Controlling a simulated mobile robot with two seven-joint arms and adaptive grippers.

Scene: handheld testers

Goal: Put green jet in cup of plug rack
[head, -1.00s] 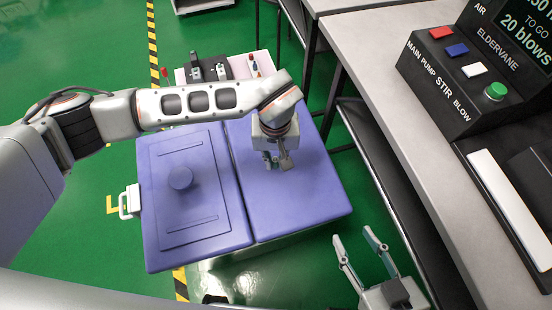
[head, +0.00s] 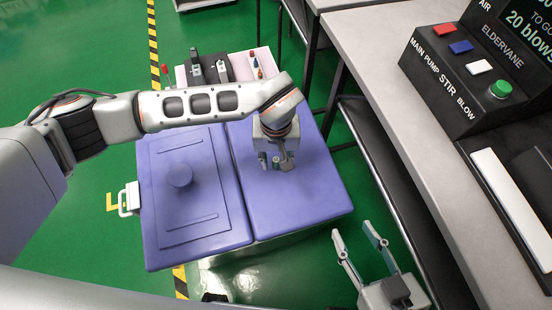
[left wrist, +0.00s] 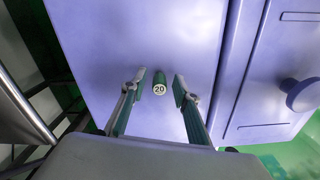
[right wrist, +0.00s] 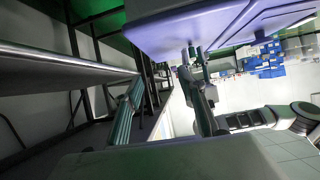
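The green jet (left wrist: 159,84) is a small green cylinder with a pale end marked 20. It stands on the purple lid, between the two fingers of my left gripper (left wrist: 159,88), with a gap on each side. In the head view my left gripper (head: 276,162) points down over the right lid, open, with the jet small between its fingers. My right gripper (head: 358,240) is open and empty, low beside the bench. A pale tray (head: 238,66) behind the lids carries small coloured plugs (head: 257,71); I cannot make out the rack's cup.
The left purple lid (head: 205,215) has a round knob (head: 180,177). Two dark handheld devices (head: 222,71) stand on the tray. A grey bench (head: 385,70) with a control box (head: 465,75) runs along the right. The right lid (head: 310,195) is mostly clear around the left gripper.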

